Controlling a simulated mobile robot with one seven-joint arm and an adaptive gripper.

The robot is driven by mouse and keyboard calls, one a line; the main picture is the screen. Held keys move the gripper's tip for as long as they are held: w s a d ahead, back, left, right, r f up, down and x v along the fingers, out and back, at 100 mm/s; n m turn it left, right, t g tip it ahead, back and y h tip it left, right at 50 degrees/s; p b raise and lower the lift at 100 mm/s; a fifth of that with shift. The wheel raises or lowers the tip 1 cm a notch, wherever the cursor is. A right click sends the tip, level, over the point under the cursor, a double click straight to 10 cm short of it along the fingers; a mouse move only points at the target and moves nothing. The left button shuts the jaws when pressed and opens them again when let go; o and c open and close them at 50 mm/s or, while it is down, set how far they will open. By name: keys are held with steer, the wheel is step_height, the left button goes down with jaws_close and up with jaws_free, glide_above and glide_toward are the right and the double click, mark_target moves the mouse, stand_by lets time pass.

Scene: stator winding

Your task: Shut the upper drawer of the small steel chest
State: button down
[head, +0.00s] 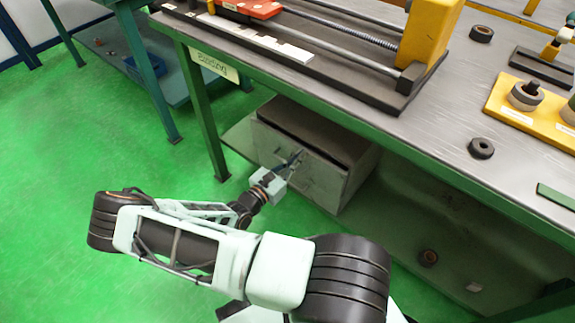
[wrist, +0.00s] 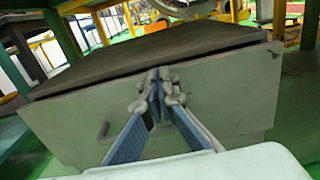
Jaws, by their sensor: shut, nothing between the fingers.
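The small steel chest (head: 358,178) stands on the lower shelf under the workbench. Its grey front panel, the upper drawer front (wrist: 230,95), fills much of the wrist view, with a small handle (wrist: 103,132) at the left. A thin dark line runs between this front and the dark chest top (wrist: 150,55); I cannot tell how far the drawer stands out. My gripper (wrist: 160,78) is shut and empty, its fingertips at the drawer front's upper edge near the middle. Touch is not clear. In the head view my gripper (head: 297,157) is at the chest's front.
The workbench (head: 420,130) overhangs the chest, and its green leg (head: 203,110) stands to the left. The green floor (head: 60,190) to the left is clear.

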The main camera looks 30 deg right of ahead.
steer(key=shift+x, duration=1.05)
steer(key=shift+r, duration=0.1)
